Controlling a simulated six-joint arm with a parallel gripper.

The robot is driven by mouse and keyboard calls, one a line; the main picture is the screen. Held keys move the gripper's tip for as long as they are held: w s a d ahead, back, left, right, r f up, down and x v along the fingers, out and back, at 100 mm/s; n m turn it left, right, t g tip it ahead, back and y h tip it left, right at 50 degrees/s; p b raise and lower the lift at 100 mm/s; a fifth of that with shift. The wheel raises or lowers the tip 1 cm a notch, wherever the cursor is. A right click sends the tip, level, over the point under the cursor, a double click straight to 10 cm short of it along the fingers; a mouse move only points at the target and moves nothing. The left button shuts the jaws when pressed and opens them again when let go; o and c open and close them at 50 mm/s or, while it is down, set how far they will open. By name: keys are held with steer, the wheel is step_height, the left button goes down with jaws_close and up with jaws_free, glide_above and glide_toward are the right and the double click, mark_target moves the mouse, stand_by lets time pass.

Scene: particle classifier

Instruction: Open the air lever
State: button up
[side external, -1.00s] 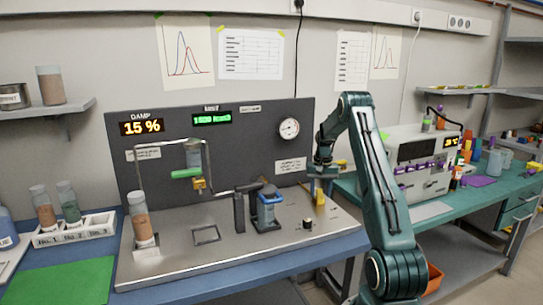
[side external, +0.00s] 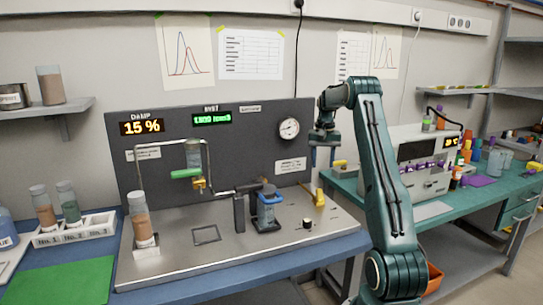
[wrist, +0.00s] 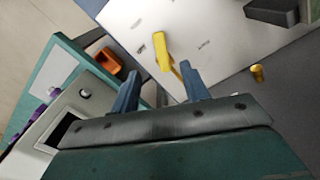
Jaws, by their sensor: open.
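The air lever is a yellow handle (side external: 319,197) at the right end of the steel bench plate, below the pressure gauge.
The grey back panel (side external: 240,160) with a round gauge (side external: 288,129) stands close behind my gripper. A black knob (side external: 307,223) sits in front of the lever. A white instrument (side external: 415,160) is on the right bench.

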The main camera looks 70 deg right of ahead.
steer(key=shift+w, duration=0.1)
steer(key=c, duration=0.6)
steer(key=shift+w+a+f, duration=0.1)
steer(key=shift+w+f, duration=0.05)
steer(key=shift+w, duration=0.05)
steer(key=c, duration=0.3)
steer(key=shift+m+g+h, duration=0.5)
steer(key=shift+h, duration=0.4)
steer(key=w+f, duration=0.1)
steer(key=w+a+f, duration=0.2)
steer(key=w, duration=0.1)
steer(key=shift+f, duration=0.35)
jaws_close()
steer(key=a+g+h, duration=0.1)
steer(key=w+a+f+g+h, duration=0.1)
steer(key=h, duration=0.1)
steer(key=w+a+f+g+h, duration=0.1)
steer(key=a, duration=0.1)
steer(key=shift+a, duration=0.1)
